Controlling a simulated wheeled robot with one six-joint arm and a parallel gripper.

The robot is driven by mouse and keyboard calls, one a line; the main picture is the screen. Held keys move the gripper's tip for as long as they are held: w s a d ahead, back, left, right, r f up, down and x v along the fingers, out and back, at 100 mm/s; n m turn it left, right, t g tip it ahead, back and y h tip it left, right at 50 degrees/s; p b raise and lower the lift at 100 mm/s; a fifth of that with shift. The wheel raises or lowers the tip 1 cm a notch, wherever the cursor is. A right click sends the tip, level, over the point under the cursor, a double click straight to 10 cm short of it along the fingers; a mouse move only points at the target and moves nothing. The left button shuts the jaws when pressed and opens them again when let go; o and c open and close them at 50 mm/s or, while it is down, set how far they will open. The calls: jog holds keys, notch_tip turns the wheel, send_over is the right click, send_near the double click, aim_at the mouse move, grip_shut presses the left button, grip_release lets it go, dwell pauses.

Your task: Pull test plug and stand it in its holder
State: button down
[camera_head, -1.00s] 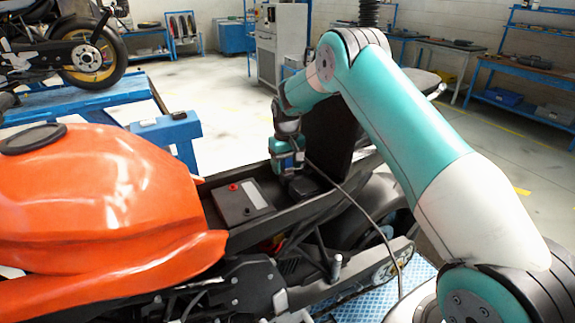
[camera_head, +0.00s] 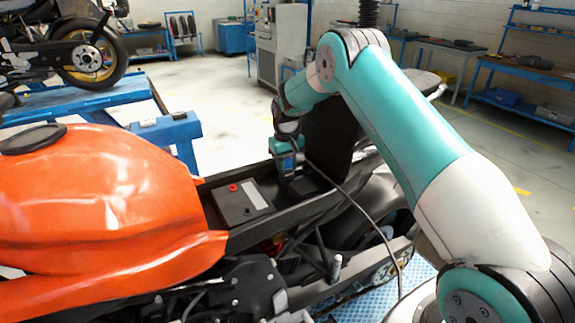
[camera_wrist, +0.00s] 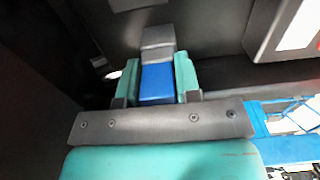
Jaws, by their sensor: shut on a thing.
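My gripper (camera_wrist: 158,82) is shut on the test plug, which has a blue body (camera_wrist: 157,84) and dark grey end (camera_wrist: 158,42); a teal finger lies on each side. In the head view my gripper (camera_head: 287,158) points down into the motorcycle's open seat bay, right of the battery (camera_head: 240,204). The plug's lower end is small and dark against the bay there, so I cannot tell whether it is clear of its socket. I cannot clearly make out the holder.
The orange tank (camera_head: 95,195) is left of the bay, and a dark upright panel (camera_head: 331,135) stands behind my gripper. A black cable (camera_head: 372,220) runs down to the right. A blue stand (camera_head: 165,130) is beyond the bike. Floor beyond is open.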

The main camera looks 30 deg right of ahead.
jog(key=shift+r, duration=0.15)
jog(key=shift+r+p, duration=1.9)
jog(key=shift+r, duration=1)
jog(key=shift+r+p, duration=1.6)
jog(key=shift+r, duration=0.9)
jog(key=shift+s, duration=0.1)
